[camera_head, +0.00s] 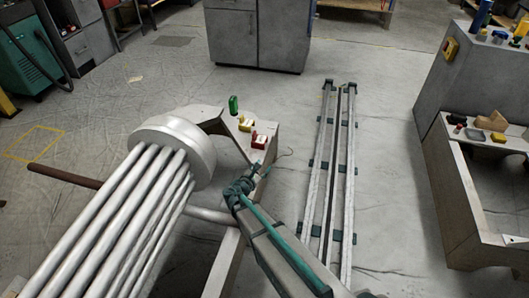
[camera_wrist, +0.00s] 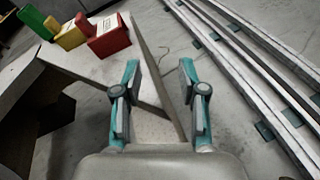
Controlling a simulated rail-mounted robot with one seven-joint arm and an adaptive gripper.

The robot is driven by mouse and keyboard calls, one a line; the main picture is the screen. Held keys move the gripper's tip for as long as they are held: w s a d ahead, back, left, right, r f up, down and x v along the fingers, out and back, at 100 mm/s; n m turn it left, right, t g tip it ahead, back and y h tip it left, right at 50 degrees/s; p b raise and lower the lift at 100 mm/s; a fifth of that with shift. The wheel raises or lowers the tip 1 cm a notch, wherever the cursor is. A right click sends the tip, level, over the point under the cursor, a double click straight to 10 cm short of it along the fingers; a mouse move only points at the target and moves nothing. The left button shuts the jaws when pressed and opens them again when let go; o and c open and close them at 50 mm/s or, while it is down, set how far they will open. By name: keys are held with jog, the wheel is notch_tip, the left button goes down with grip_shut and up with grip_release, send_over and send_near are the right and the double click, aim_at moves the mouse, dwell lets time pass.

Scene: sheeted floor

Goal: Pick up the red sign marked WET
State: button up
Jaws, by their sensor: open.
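The red sign (camera_head: 259,142) is a small red block with a pale label, on the near end of a row on a light grey bench top (camera_head: 205,114). In the wrist view the red sign (camera_wrist: 109,42) is at upper left, ahead of and left of my gripper (camera_wrist: 161,75). Its lettering is too small to read. My gripper, seen in the head view (camera_head: 256,175), is open with nothing between its fingers. It is apart from the sign, on its near side.
A yellow block (camera_head: 245,124) and a green block (camera_head: 234,105) stand beyond the red one. Long metal rails (camera_head: 325,170) lie on the floor to the right. A workbench (camera_head: 451,170) with small items is at far right. A grey cabinet (camera_head: 258,38) stands behind.

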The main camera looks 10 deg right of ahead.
aim_at(253, 135)
jog(key=w+a+r+n+t+b, duration=0.1)
jog(key=w, duration=0.3)
jog(key=w+a+r+n+t+b, duration=0.1)
jog(key=w+n+b, duration=0.1)
jog(key=w, duration=0.2)
jog(key=w+r+n+t+y+b, duration=0.1)
jog(key=w+n+t+b, duration=0.1)
jog(key=w, duration=0.2)
jog(key=shift+w+a+r, duration=0.2)
jog(key=shift+w+a, duration=0.15)
jog(key=shift+a, duration=0.05)
jog(key=b+x, duration=0.1)
jog(key=x, duration=0.1)
jog(key=b+x, duration=0.1)
jog(key=x, duration=0.1)
jog(key=shift+f, duration=0.2)
jog(key=shift+w+d+r, duration=0.1)
jog(key=shift+w+d, duration=0.2)
jog(key=shift+w, duration=0.05)
grip_shut()
